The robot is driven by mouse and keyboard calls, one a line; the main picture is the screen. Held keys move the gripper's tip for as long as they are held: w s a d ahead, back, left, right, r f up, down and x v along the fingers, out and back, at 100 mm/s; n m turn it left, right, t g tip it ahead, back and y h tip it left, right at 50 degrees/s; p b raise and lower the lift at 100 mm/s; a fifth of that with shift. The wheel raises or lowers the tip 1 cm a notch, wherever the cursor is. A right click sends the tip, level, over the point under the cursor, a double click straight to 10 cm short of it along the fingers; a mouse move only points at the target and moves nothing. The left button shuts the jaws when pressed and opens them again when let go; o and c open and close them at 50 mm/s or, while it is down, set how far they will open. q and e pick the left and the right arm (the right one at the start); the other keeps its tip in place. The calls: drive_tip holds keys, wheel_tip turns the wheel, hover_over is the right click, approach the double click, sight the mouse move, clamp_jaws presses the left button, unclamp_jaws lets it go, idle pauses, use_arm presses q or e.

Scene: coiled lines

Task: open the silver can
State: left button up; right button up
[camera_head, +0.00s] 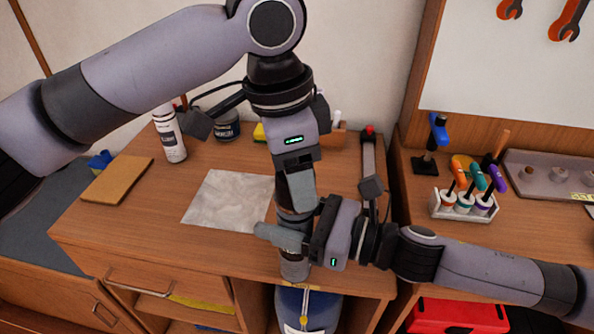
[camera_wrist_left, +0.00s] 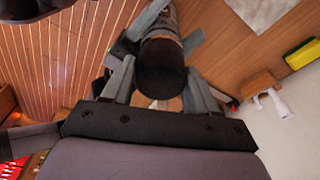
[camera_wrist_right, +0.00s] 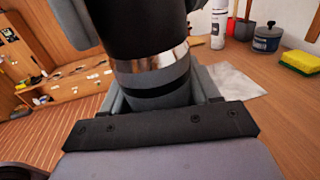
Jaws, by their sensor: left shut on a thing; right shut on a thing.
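The silver can (camera_head: 294,266) is upright near the front edge of the desk, partly hidden by my grippers. My right gripper (camera_head: 290,237) is shut around its body from the right. The right wrist view shows the can's shiny silver and dark-banded body (camera_wrist_right: 155,80) between the fingers, with a wide black cap (camera_wrist_right: 140,25) above. My left gripper (camera_head: 297,203) comes from above and is shut on the black cap. In the left wrist view the round cap (camera_wrist_left: 162,68) sits between the two fingers. Cap and body look in line; I cannot tell whether the cap is loose.
A grey sheet (camera_head: 222,199) lies on the desk (camera_head: 150,215). A white spray bottle (camera_head: 170,135), a dark jar (camera_head: 227,125) and a brown board (camera_head: 117,180) stand or lie behind and left. A rack of screwdrivers (camera_head: 464,205) is on the right bench.

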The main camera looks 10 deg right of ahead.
use_arm(q)
drive_tip(key=shift+r, duration=0.2)
idle(0.4)
drive_tip(key=shift+r, duration=0.95)
